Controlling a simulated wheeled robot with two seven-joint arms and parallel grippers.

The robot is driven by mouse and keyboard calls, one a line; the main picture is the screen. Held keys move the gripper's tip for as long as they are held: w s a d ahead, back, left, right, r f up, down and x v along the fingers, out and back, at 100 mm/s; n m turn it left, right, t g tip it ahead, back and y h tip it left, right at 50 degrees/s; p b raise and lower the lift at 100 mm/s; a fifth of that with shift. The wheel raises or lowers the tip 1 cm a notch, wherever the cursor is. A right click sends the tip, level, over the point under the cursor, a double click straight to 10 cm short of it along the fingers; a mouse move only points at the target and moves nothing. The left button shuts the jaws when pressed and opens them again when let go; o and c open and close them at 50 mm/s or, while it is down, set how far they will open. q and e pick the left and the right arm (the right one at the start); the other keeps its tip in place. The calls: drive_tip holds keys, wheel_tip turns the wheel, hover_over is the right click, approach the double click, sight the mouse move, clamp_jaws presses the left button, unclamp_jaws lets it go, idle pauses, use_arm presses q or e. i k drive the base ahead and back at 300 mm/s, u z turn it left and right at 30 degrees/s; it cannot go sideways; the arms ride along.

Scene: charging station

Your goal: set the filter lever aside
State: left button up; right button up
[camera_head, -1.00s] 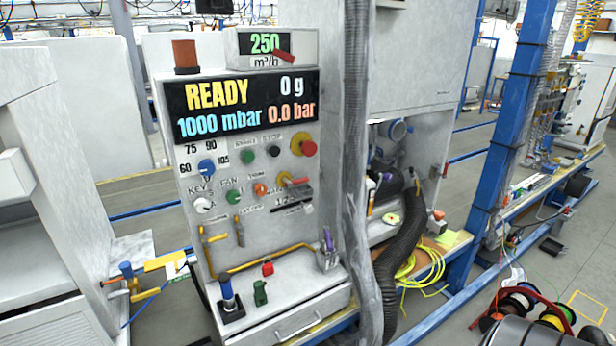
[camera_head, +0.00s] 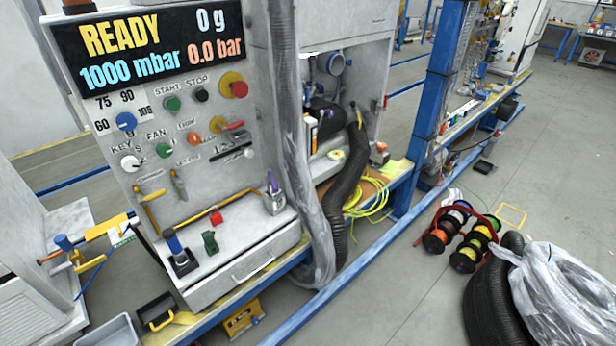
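No part is clearly marked as the filter lever, so I cannot tell which one it is. The grey control cabinet (camera_head: 255,235) stands left of centre. A red-handled lever (camera_head: 230,126) sits on its panel below the red stop button (camera_head: 234,88). On the cabinet's lower ledge stand a blue-topped handle (camera_head: 174,243) on a black base, a green piece (camera_head: 210,242), a red piece (camera_head: 216,217) and a purple-tipped item (camera_head: 274,192) in a grey holder. Neither of my grippers is in view.
A black corrugated hose (camera_head: 345,190) hangs right of the cabinet beside a yellow cable coil (camera_head: 370,198). A rack of coloured spools (camera_head: 462,238) and a plastic-wrapped bundle (camera_head: 565,285) lie on the right floor. A grey tray (camera_head: 110,331) is at lower left. The middle floor is clear.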

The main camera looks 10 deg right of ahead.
sight(271, 175)
drive_tip(key=k, duration=1.25)
drive_tip(key=z, duration=0.25)
drive_tip(key=i, duration=0.95)
drive_tip(key=u, duration=0.8)
drive_tip(key=i, duration=0.75)
drive_tip(key=u, duration=0.6)
